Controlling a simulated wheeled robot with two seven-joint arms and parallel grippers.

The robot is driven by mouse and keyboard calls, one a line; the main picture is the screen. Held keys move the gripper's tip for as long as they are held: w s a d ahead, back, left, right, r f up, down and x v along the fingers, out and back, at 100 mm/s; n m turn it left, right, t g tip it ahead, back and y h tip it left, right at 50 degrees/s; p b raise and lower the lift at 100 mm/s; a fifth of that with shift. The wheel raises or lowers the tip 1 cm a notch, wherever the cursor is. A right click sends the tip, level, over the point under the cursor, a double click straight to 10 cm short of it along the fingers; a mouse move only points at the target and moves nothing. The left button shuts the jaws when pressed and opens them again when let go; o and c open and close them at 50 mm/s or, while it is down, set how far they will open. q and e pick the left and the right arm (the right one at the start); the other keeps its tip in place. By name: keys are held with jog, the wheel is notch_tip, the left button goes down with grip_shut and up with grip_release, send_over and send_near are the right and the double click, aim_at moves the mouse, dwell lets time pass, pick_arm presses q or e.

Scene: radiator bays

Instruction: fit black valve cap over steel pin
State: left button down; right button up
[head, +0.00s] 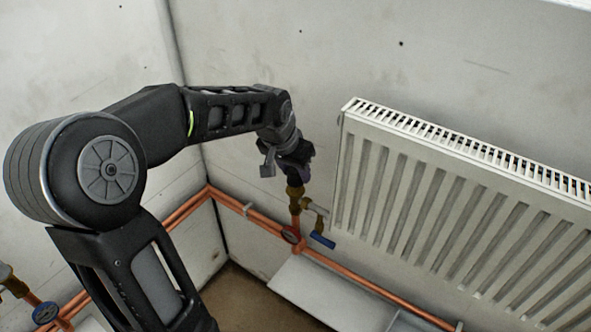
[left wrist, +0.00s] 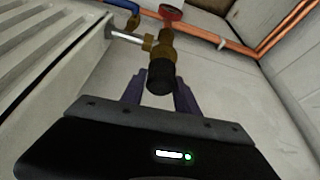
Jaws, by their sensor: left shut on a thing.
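My left gripper (head: 294,165) is at the brass valve beside the radiator's left end. In the left wrist view its two purple-grey fingers (left wrist: 160,92) are closed around the sides of the black valve cap (left wrist: 161,76). The cap sits at the end of the brass valve body (left wrist: 160,50), in line with it; I cannot tell whether it is fully seated. The steel pin is not visible. In the head view the brass valve (head: 295,195) shows just below the gripper, and the cap is hidden by the fingers. My right gripper is not in view.
The white radiator (head: 420,190) stands close on the right. Copper pipes (head: 360,283) run along the wall below, with a blue-handled valve (head: 322,240) and a red gauge (head: 291,235) near the brass valve. A second blue fitting (head: 45,312) is at lower left. A white ledge (head: 310,290) lies beneath.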

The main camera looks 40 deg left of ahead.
pick_arm(q)
jog(key=shift+f+b, duration=1.2)
jog(key=shift+f, duration=0.15)
dwell(0.9)
jog(key=c, duration=0.8)
grip_release()
jog(key=shift+c, duration=0.2)
jog(key=shift+o, duration=0.2)
jog(key=o, duration=0.4)
jog(key=shift+o, duration=0.2)
jog(key=shift+r, duration=0.15)
jog(key=shift+r+p, duration=1.9)
jog(key=shift+r, duration=0.6)
